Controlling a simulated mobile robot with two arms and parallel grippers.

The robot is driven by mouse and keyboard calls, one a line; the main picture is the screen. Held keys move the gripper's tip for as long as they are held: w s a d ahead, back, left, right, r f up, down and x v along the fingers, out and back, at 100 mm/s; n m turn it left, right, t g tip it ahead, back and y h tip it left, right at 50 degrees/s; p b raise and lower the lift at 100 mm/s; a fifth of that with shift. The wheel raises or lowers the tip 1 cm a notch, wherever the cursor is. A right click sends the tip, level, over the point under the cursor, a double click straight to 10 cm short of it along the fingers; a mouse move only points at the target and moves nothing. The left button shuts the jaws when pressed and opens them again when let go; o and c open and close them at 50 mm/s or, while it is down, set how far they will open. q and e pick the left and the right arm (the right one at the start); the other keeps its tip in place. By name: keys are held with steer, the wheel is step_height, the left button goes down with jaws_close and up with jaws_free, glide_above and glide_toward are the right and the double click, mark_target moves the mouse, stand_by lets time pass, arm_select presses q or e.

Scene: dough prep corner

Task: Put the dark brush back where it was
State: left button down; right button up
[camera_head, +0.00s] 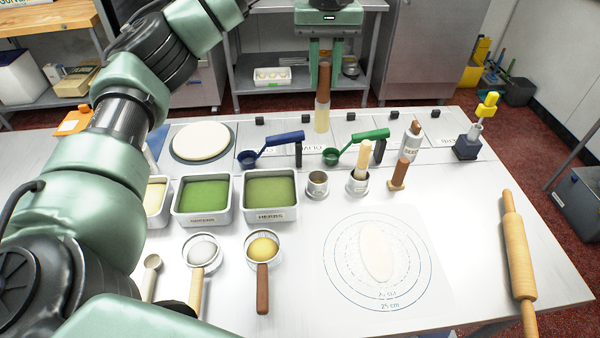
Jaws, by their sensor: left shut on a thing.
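The dark brush (323,84), with a brown handle and a pale lower part, is upright at the back of the worktop, its handle between the fingers of my left gripper (325,72). The gripper is shut on it, fingers pointing down. I cannot tell whether the brush's lower end touches the surface. A small metal cup (318,184) in front of it looks empty. A second metal cup (357,185) beside it holds a light-handled brush (364,160). My right gripper is not in view.
Blue (270,149) and green (355,147) measuring scoops flank the space between brush and cups. A brown-handled tool (399,173) and a labelled bottle (413,142) stand right of the cups. Herb tubs (271,215) are left. A printed mat (438,285) lies in front.

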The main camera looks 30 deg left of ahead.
mark_target(323, 113)
arm_select(q)
steer(key=f, duration=0.5)
steer(key=shift+s+d+f, duration=0.15)
steer(key=shift+d+f, duration=0.05)
steer(key=shift+f, duration=0.15)
step_height(323, 113, down, 14)
steer(key=p, duration=0.1)
steer(key=shift+p, duration=0.4)
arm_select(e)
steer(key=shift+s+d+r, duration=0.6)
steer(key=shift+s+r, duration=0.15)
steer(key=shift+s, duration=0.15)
arm_select(q)
steer(key=shift+a, duration=0.1)
steer(key=shift+f, duration=0.15)
steer(key=c, duration=1.2)
jaws_free()
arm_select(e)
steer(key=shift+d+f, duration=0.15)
